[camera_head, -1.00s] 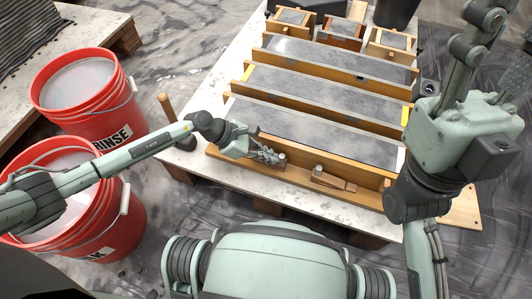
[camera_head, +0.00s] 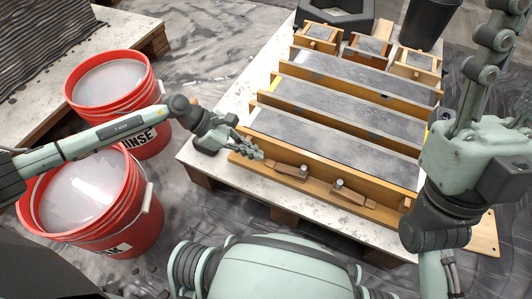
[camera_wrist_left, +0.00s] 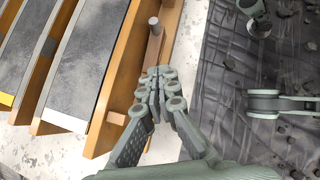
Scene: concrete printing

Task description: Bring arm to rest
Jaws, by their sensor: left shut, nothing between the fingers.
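My left arm reaches in from the left in the head view. Its gripper (camera_head: 254,150) is shut and empty above the front left end of the nearest wooden mould (camera_head: 325,175).
The pale table (camera_head: 235,174) holds several long moulds filled with grey concrete, and smaller ones behind. Two red buckets (camera_head: 150,205) (camera_head: 148,88) stand on the left, under and beside my left arm.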

